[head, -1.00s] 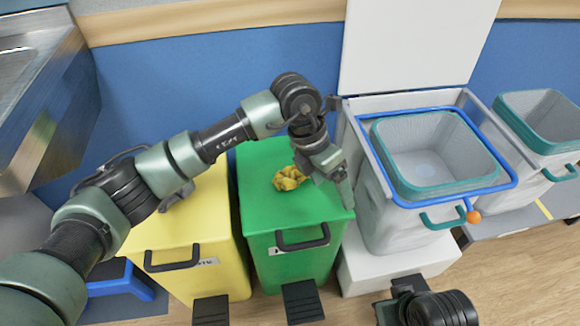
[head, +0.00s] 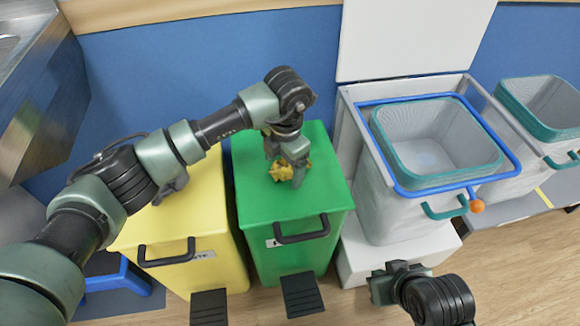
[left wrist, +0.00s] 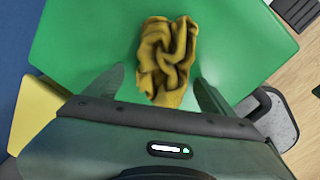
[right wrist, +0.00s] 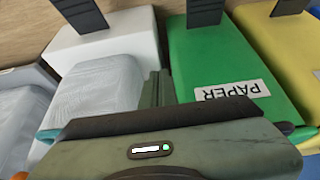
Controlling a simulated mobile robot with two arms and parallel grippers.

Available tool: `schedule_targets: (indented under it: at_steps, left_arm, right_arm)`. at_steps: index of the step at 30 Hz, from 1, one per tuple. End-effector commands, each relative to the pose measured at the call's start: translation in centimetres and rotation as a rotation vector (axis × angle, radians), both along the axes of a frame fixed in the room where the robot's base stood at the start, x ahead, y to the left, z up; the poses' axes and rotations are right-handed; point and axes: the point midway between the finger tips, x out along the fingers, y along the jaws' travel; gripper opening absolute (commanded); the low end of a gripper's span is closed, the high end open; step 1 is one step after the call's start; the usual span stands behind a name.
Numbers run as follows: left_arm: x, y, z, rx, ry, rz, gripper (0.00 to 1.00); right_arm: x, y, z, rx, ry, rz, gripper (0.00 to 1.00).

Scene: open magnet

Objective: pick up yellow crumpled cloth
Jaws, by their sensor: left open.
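The yellow crumpled cloth (head: 281,173) lies on the green lid of the PAPER bin (head: 262,205). In the left wrist view the cloth (left wrist: 165,55) shows as a folded heap. My left gripper (head: 287,172) is over the cloth and partly hides it in the head view. Its fingers (left wrist: 162,88) are spread, one on each side of the cloth's near end. I cannot tell whether they touch it. My right gripper (head: 384,288) is low at the front right, away from the cloth. In the right wrist view its fingers (right wrist: 158,88) are together with nothing between them.
A yellow bin (head: 160,235) stands left of the green bin. A blue wall (head: 200,75) is behind.

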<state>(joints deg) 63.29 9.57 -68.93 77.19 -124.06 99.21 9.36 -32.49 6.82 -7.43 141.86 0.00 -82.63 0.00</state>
Motion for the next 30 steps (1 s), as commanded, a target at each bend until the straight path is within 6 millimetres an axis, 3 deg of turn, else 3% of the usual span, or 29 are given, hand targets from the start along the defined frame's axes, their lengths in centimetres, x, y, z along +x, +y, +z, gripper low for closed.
schedule_targets:
  at_steps: [6, 13, 26, 30]
  left_arm:
    - [0.0, 0.0, 0.0, -0.001, 0.000, -0.001, 0.84]
    - [0.0, 0.0, 0.0, -0.001, 0.001, -0.001, 0.20]
    - [0.0, 0.0, 0.9, -0.001, 0.000, 0.000, 0.20]
    - [0.1, 0.0, 2.8, -0.002, -0.003, -0.001, 0.20]
  right_arm:
    - [0.1, 0.0, 0.1, 0.001, -0.004, 0.000, 0.00]
    - [0.1, 0.0, 0.1, 0.001, -0.004, 0.000, 0.00]
    - [-0.4, -0.1, 0.0, -0.004, 0.021, -0.001, 0.00]
    - [-2.6, -0.7, -0.4, -0.020, 0.110, -0.008, 0.00]
